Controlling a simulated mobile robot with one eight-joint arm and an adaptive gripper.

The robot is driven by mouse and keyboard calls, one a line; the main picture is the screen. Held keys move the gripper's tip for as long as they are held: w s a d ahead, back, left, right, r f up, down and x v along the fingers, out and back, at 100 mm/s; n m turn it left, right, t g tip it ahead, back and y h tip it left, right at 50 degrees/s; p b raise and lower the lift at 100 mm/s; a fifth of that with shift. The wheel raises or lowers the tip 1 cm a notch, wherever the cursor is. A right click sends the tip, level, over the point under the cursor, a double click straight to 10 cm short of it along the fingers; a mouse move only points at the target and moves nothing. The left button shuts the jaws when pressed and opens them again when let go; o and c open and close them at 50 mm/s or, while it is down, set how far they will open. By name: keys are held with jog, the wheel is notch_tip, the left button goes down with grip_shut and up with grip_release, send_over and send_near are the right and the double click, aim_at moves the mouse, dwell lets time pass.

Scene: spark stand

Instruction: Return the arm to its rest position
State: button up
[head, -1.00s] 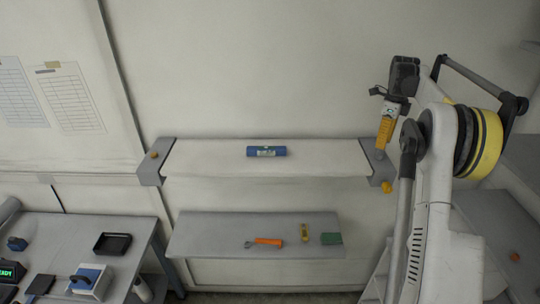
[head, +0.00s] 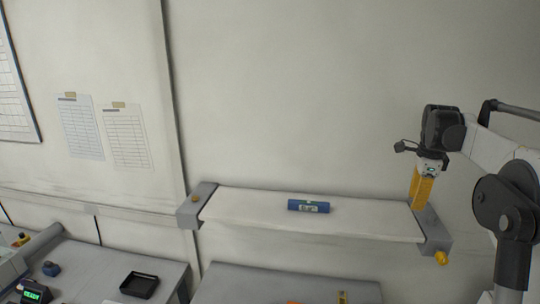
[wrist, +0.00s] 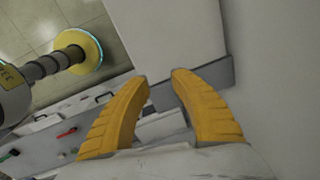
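My gripper (head: 422,192) shows at the right in the head view, with its yellow fingers pointing down in front of the right end of the wall shelf (head: 260,209). In the wrist view my gripper (wrist: 160,76) has a clear gap between its fingertips and nothing between them. My arm comes in from the right edge of the head view, bent at a dark joint. Its lower part is cut off by the frame.
A bench with a black tray (head: 139,285) stands lower left.

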jog(key=s+a+f+n+t+b, duration=0.2)
jog(key=s+a+f+n+b, duration=0.4)
jog(key=a, duration=0.3)
jog(key=s+a+f+n+t+b, duration=0.1)
jog(key=s+a+f+n+b, duration=0.4)
jog(key=s+a+b, duration=0.3)
jog(key=s+a+f+n+t+b, duration=0.1)
jog(key=s+a+f+n+b, duration=0.4)
jog(key=f, duration=0.5)
jog(key=s+a+f+n+t+b, duration=0.2)
jog(key=s+a+f+n+b, duration=0.3)
jog(key=s+f, duration=0.5)
jog(key=shift+a+n+y, duration=0.2)
jog(key=shift+n+y, duration=0.1)
jog(key=shift+n, duration=0.5)
